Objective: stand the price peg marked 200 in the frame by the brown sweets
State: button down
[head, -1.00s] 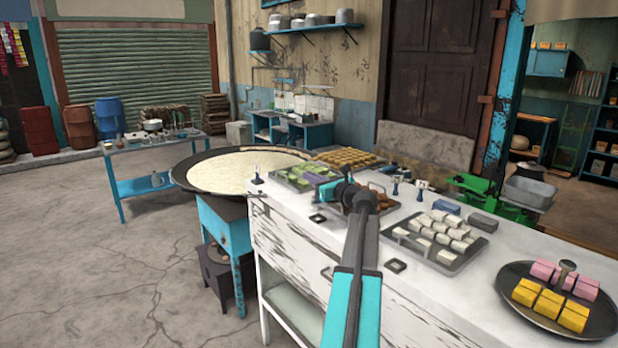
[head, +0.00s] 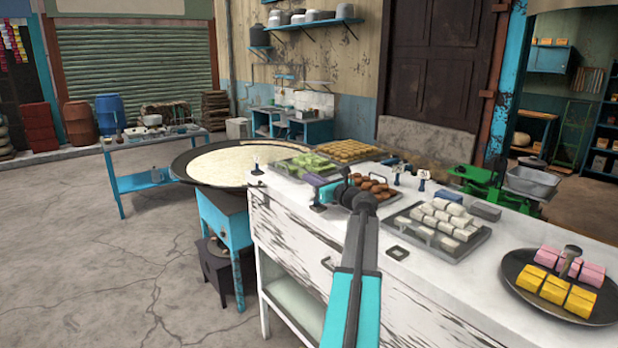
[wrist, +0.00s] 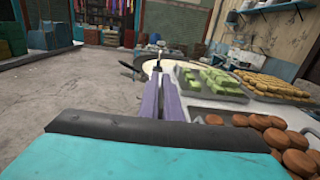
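My gripper (head: 314,181) is over the left side of the white counter, pointing left, just left of the brown sweets (head: 372,184). Its purple fingers, close together, also show in the wrist view (wrist: 164,84). A small dark blue peg (head: 318,196) shows under the fingertips, apparently held. Its lower end is at the small dark square frame (head: 320,208) beside the brown sweets; I cannot tell whether it is seated, and its marking is not readable. The brown sweets also show in the wrist view (wrist: 272,136).
Other pegs stand at the counter's far left corner (head: 256,166) and behind the sweets (head: 397,175). An empty square frame (head: 397,253) lies near the front edge. Trays of green (head: 305,163) and white sweets (head: 440,219) are close by. A wide milk pan (head: 240,163) stands beyond.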

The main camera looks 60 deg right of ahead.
jog(key=shift+f+b, duration=0.35)
jog(key=shift+f, duration=0.45)
jog(key=shift+f, duration=0.2)
dwell(0.4)
jog(key=c, duration=1.9)
grip_release()
jog(key=shift+s, duration=0.15)
jog(key=b+v, duration=0.2)
jog(key=v, duration=1)
jog(key=shift+a+b, duration=0.15)
jog(key=shift+b, duration=0.2)
jog(key=shift+s+a+r, duration=0.15)
jog(key=shift+s+a, duration=0.05)
jog(key=shift+s, duration=0.5)
